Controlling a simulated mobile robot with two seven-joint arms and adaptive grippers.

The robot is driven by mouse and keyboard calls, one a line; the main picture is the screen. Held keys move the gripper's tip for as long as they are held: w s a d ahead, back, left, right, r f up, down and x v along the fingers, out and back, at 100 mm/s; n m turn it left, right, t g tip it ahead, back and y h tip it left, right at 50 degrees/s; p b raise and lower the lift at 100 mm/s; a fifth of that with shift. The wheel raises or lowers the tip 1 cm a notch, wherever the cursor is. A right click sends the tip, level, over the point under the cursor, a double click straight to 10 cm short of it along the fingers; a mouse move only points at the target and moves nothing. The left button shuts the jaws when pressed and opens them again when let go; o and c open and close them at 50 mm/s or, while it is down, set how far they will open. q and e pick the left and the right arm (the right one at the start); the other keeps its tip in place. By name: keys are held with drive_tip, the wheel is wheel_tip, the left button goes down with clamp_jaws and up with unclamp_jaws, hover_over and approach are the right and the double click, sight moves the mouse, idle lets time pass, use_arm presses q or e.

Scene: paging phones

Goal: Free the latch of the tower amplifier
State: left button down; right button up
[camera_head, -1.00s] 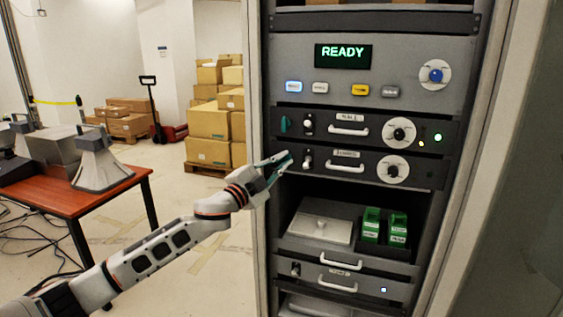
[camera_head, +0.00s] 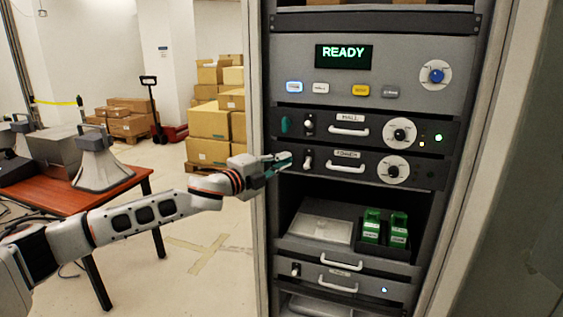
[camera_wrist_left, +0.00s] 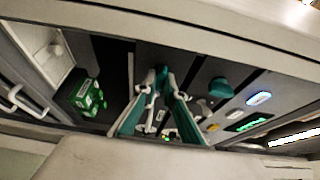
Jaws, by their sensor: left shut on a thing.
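The tower amplifier (camera_head: 322,168) is the dark second drawer unit of the rack, with a white handle, a toggle and a round dial. Its front looks flush with the rack. My left gripper (camera_head: 284,163) is at its left end, fingers level and pointing right. In the left wrist view the gripper (camera_wrist_left: 159,88) is closed around a small teal piece, the tower amplifier's latch (camera_wrist_left: 160,73), at its fingertips. The fingers largely hide this latch in the head view. My right gripper is not in view.
The hall amplifier (camera_head: 325,118) sits just above, with its own teal latch (camera_head: 285,125). A panel above shows READY (camera_head: 343,55). Below is an open bay with a grey tray (camera_head: 320,229) and green modules (camera_head: 371,227). A red table (camera_head: 120,190) stands left.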

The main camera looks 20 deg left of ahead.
use_arm(q)
drive_tip(key=shift+r, duration=0.2)
drive_tip(key=c, duration=2.2)
unclamp_jaws()
drive_tip(key=shift+o, duration=0.3)
drive_tip(key=shift+d+f, duration=0.1)
drive_tip(key=v, duration=1.2)
